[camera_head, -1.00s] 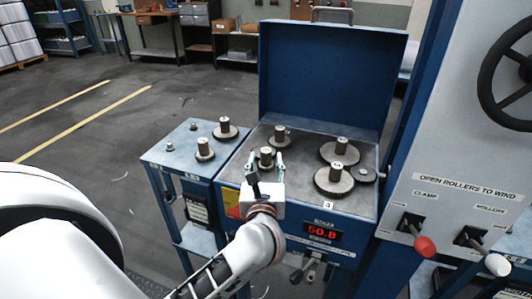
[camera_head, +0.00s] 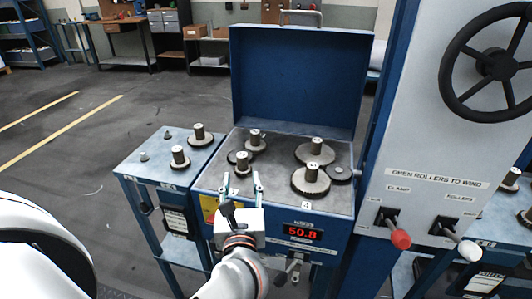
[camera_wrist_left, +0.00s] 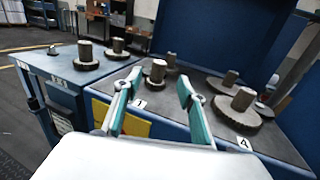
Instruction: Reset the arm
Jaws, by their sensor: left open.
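My left gripper (camera_head: 241,184) is open and empty at the front edge of the blue gear box (camera_head: 275,199), its fingers pointing toward a small gear with a post (camera_head: 242,161). In the left wrist view, its two teal fingers (camera_wrist_left: 158,98) stand apart with that gear (camera_wrist_left: 157,72) visible beyond and between them. The fingers appear clear of the gear. My left arm comes up from the bottom of the head view. My right gripper is in neither view.
The box top also holds larger gears (camera_head: 311,180) and a raised lid (camera_head: 300,75). A side table (camera_head: 150,166) with two gears (camera_head: 180,157) stands left. A red display (camera_head: 303,232) reads 50.8. A panel with a handwheel (camera_head: 497,65) and levers (camera_head: 398,237) stands right.

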